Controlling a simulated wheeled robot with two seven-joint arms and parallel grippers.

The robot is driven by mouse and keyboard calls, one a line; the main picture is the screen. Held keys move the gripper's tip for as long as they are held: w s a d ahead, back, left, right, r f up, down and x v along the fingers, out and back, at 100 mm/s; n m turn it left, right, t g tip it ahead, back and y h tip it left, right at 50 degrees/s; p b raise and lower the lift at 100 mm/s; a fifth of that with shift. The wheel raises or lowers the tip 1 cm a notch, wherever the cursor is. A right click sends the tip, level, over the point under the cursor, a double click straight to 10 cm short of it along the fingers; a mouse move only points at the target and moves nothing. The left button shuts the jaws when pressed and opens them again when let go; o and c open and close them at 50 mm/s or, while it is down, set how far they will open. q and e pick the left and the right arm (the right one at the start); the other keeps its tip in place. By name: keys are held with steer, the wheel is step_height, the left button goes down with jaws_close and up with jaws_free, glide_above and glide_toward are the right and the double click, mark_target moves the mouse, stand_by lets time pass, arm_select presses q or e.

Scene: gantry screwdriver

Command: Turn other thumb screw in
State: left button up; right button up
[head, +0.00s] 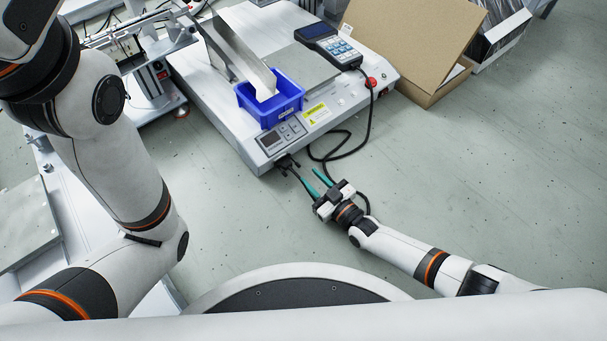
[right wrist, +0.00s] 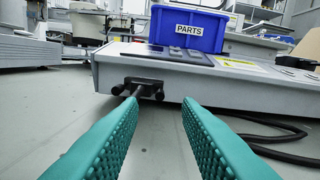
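A black cable connector (right wrist: 145,88) with a thumb screw on each side is plugged into the front face of the grey machine (right wrist: 210,85). The left thumb screw (right wrist: 117,90) and the right thumb screw (right wrist: 159,95) stick out toward me in the right wrist view. In the head view the connector (head: 287,163) is small. My right gripper (head: 318,181) is open and empty, its teal fingers pointing at the machine's front; in the right wrist view the fingers (right wrist: 160,120) stand apart, short of the connector. My left gripper is outside the head view; only my left arm shows.
A blue parts bin (head: 270,98) stands on the machine near its front edge. A handheld pendant (head: 328,45) lies on top, with a black cable (head: 369,125) looping to the floor near my right gripper. A cardboard box (head: 412,45) is behind right. The floor at right is clear.

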mark_target(298, 165)
steer(key=b+x, duration=0.1)
steer(key=x, duration=0.2)
steer(key=shift+w+a+f+b, duration=0.15)
steer(key=shift+w+a+b, duration=0.05)
steer(key=shift+w+b, duration=0.15)
steer(key=shift+w+a, duration=0.2)
steer(key=shift+w, duration=0.05)
steer(key=shift+c, duration=0.2)
jaws_close()
